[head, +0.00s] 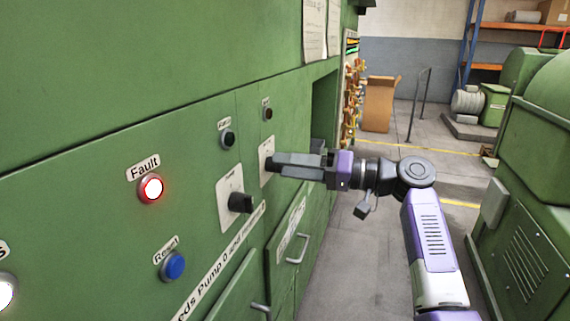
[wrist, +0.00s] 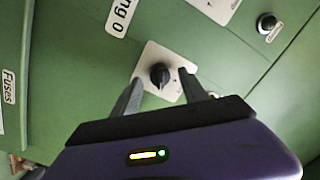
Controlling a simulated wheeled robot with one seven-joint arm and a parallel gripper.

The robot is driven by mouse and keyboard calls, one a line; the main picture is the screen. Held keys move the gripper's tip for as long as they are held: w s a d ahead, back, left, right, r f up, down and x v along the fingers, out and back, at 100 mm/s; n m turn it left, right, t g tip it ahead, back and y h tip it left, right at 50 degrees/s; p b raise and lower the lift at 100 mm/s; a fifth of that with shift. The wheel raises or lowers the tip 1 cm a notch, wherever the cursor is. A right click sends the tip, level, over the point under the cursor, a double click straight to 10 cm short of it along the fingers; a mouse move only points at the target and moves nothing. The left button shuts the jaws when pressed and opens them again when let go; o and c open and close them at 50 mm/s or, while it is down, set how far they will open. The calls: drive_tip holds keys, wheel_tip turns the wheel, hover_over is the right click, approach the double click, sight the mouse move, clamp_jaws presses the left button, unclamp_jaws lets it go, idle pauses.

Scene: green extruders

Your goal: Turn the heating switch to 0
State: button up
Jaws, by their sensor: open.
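A black rotary knob (wrist: 160,75) sits on a white square plate (wrist: 151,52) on the green cabinet, in the middle of the wrist view. I take it as the heating switch, though its own label is too small to read. My gripper is open and points at the panel. In the wrist view the fingers lie to either side of the knob. I cannot tell whether they touch it, or which mark the knob points at.
A second black switch (head: 240,202) on a white plate is nearer on the same panel. A lit red Fault lamp (head: 152,188) and a blue Reset button (head: 173,265) are further left. A drawer handle (head: 297,249) sticks out below my gripper. The floor aisle (head: 356,262) is clear.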

drive_tip(key=shift+w+a, duration=0.15)
drive_tip(key=shift+a, duration=0.4)
clamp_jaws()
